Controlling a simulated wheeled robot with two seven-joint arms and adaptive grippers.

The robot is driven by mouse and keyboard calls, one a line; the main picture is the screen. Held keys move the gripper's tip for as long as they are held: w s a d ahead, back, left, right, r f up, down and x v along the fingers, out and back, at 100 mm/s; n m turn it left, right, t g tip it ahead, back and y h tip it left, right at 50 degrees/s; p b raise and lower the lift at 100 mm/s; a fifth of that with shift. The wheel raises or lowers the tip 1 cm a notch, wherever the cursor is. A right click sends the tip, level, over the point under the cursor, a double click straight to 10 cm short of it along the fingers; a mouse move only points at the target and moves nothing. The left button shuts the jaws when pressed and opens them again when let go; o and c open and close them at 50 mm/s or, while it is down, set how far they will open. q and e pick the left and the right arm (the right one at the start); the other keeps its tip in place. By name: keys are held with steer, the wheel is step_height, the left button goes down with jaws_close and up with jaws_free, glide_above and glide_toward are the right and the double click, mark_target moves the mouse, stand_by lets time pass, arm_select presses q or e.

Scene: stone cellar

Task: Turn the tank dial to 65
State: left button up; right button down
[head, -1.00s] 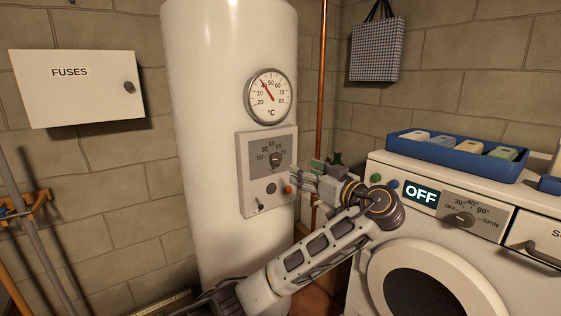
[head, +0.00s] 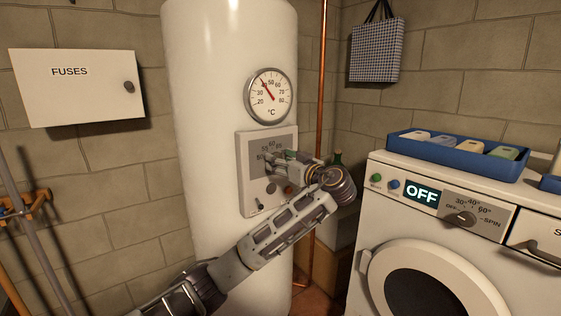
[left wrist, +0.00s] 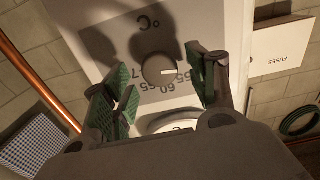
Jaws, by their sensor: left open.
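The tank dial is a dark round knob on a grey panel (head: 247,190) on the white tank (head: 215,100). In the left wrist view the knob (left wrist: 157,70) lies between my left gripper's two green-padded fingers, with a visible gap on each side. That view is upside down; the knob's white mark points right in it, toward the scale's low end, exact number unclear. My left gripper (head: 273,159) is open in front of the panel and hides the knob and part of the scale in the head view. My right gripper is not in view.
A round thermometer (head: 269,96) is above the panel. A small switch (head: 259,204) is low on the panel. A copper pipe (head: 321,80) runs right of the tank. A washing machine (head: 430,250) with a blue tray (head: 455,153) stands at right. A fuse box (head: 78,90) hangs at left.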

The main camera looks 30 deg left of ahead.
arm_select(q)
steer(key=shift+w+a, duration=0.1)
steer(key=shift+a, duration=0.25)
steer(key=c, duration=1)
